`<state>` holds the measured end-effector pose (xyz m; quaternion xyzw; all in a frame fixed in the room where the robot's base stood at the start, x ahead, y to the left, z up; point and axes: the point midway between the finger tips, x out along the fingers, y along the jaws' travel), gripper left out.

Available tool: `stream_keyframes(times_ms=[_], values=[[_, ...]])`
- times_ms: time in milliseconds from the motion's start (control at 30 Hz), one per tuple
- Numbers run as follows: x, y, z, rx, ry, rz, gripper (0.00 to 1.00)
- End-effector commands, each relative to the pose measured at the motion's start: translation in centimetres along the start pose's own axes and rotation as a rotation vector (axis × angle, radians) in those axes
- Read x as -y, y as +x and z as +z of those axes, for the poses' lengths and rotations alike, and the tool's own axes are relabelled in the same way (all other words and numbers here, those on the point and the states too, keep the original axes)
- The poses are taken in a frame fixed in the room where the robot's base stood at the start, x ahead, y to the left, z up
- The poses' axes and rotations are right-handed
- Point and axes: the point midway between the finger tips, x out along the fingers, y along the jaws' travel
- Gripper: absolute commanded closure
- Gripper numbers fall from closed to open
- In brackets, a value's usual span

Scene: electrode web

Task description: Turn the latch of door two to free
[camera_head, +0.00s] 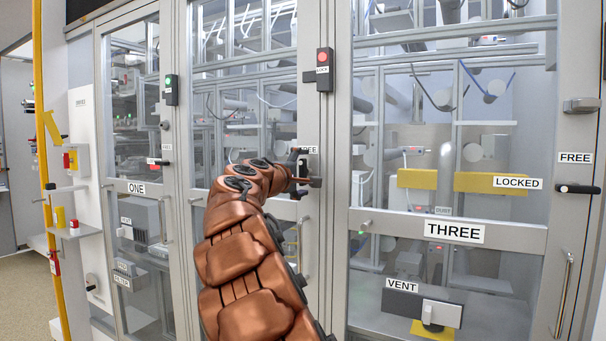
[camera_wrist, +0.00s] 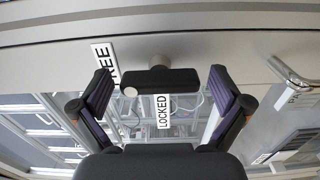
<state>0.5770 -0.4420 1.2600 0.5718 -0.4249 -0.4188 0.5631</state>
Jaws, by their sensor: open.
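Door two's latch is a black bar (camera_wrist: 160,82) on a round metal pivot in the wrist view. Its end with a pale dot lies towards the FREE label (camera_wrist: 104,62) at left. The LOCKED label (camera_wrist: 163,112) is below the bar's middle. My gripper (camera_wrist: 161,84) is open, one finger on each side of the bar, with a visible gap at each end. In the head view my gripper (camera_head: 303,170) is at the post right of door two and mostly covers the latch. The FREE label (camera_head: 308,149) there is partly hidden.
Door three (camera_head: 455,232) is at right, with its own black latch (camera_head: 578,189). Door one (camera_head: 136,188) is at left. A dark box with a red button (camera_head: 324,70) sits above my gripper. A metal handle (camera_wrist: 292,72) is right of my fingers in the wrist view.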

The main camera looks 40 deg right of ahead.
Motion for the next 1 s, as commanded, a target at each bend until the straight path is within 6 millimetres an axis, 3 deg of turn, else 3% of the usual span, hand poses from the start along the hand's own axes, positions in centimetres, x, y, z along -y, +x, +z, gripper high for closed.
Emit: stream_keyframes(times_ms=[267,800,1000], values=[[-0.2,-2.5,0.0,-0.001,0.001,0.002,0.00],[-0.2,-10.3,-0.1,-0.001,0.000,0.003,0.00],[-0.1,-11.7,0.0,0.000,0.001,0.001,0.00]])
